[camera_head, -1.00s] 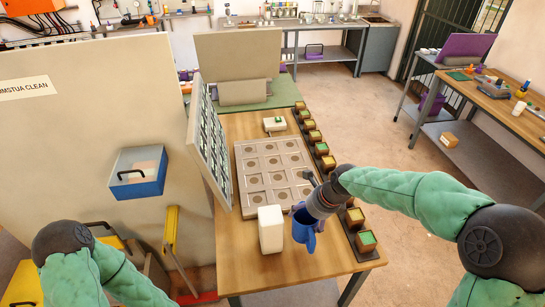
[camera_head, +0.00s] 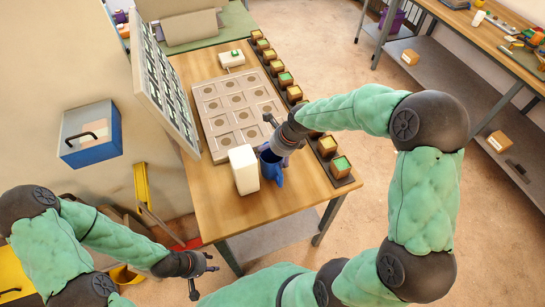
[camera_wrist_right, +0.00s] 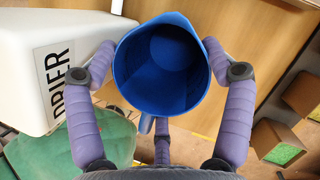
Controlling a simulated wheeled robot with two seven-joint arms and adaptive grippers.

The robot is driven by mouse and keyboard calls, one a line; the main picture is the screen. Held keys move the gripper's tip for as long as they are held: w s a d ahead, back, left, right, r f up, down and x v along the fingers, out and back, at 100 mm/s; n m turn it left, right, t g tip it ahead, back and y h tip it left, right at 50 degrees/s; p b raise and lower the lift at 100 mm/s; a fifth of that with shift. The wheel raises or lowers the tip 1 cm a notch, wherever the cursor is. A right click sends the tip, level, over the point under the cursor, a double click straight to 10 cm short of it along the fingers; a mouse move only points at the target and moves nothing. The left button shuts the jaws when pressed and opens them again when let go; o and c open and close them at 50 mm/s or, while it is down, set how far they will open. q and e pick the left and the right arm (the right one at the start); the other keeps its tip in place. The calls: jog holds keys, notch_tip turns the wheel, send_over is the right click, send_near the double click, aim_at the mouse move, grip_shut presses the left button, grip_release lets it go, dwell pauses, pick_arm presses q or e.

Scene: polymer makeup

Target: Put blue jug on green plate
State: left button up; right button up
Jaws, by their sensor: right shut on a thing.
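The blue jug (camera_head: 274,172) is near the front of the wooden table, just right of a white box. My right gripper (camera_head: 277,152) is shut on it. In the right wrist view the jug (camera_wrist_right: 163,65) sits between the purple fingers, its open empty mouth facing the camera. I cannot tell whether its base touches the table. My left gripper (camera_head: 202,276) is open and empty, low at the front left, away from the table top. I cannot make out a green plate in either view.
The white box (camera_head: 244,170) stands close beside the jug and reads "DRIER" in the wrist view. A pale tray with round recesses (camera_head: 236,108) lies behind. A row of small cubes (camera_head: 327,146) lines the right edge. Bare table shows at the front (camera_head: 230,212).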

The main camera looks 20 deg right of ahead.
jog(key=shift+w+f, duration=0.1)
jog(key=shift+f, duration=0.65)
jog(key=shift+r, duration=0.1)
jog(key=o, duration=1.2)
jog(key=shift+o, duration=0.2)
